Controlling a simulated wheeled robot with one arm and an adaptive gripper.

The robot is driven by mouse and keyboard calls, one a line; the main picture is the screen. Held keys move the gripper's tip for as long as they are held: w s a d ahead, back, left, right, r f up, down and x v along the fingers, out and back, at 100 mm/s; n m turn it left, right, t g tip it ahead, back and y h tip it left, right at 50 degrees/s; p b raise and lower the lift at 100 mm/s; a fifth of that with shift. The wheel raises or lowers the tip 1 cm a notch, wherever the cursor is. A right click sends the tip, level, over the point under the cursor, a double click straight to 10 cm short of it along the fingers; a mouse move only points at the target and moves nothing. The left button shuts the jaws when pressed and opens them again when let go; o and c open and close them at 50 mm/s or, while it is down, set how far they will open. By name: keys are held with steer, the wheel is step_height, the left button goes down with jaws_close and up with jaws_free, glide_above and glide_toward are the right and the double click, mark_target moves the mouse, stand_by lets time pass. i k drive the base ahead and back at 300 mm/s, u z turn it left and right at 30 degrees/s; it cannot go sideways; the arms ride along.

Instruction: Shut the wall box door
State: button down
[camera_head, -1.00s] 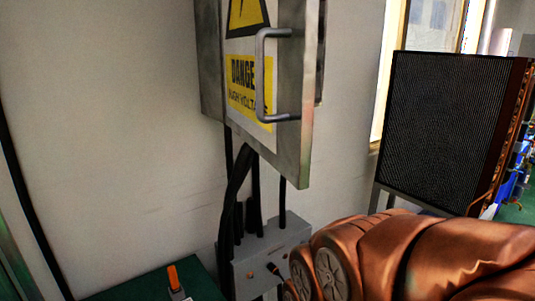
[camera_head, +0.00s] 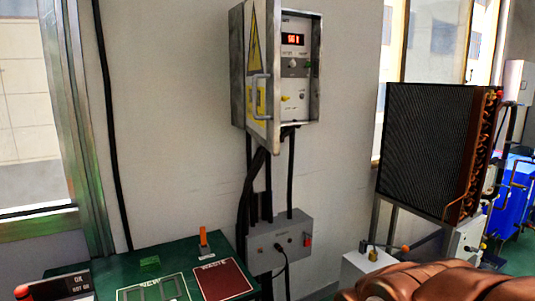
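The wall box (camera_head: 302,97) hangs on the white wall above the middle of the head view. Its door (camera_head: 255,60) stands open, swung out on the left side, with yellow warning labels and a grey bar handle (camera_head: 261,97) facing left. Inside the box, a panel shows a red lit display (camera_head: 292,39) and several knobs. A copper-coloured part of my arm shows at the bottom right, well below and apart from the door. My gripper is not in the view.
A grey switch box (camera_head: 280,245) with cables sits on the wall below. A green table (camera_head: 120,270) with a red mat (camera_head: 224,280) stands at the lower left. A black finned radiator (camera_head: 430,145) stands on the right.

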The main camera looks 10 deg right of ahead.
mark_target(262, 22)
steer(key=u, duration=0.6)
steer(key=i, duration=0.5)
steer(key=u, duration=0.85)
steer(key=i, duration=0.65)
steer(key=u, duration=0.05)
